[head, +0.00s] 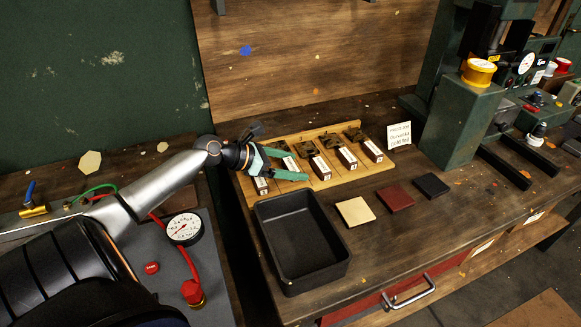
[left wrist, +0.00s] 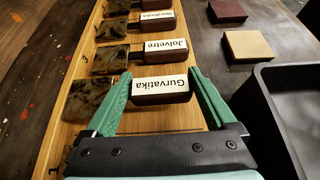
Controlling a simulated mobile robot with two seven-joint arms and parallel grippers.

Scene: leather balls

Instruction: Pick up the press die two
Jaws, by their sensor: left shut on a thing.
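My left gripper (head: 298,165) is over the left part of a light wooden board (head: 325,189) that holds a row of press dies. In the left wrist view the gripper (left wrist: 160,78) is shut on a die labelled Gurvatika (left wrist: 160,88), a dark red block with a white label, one finger at each end. This die lies between the painted numbers 1 and 3, so it appears to be die two. I cannot tell whether it is clear of the board. The Jolvetre die (left wrist: 153,50) lies just beyond it. My right gripper is not in view.
A black open tray (head: 290,288) stands in front of the board. Cream (head: 355,211), dark red (head: 395,198) and black (head: 432,186) squares lie to its right. A green press (head: 458,120) and a written card (head: 398,135) stand farther right. A pressure gauge (head: 185,229) is at left.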

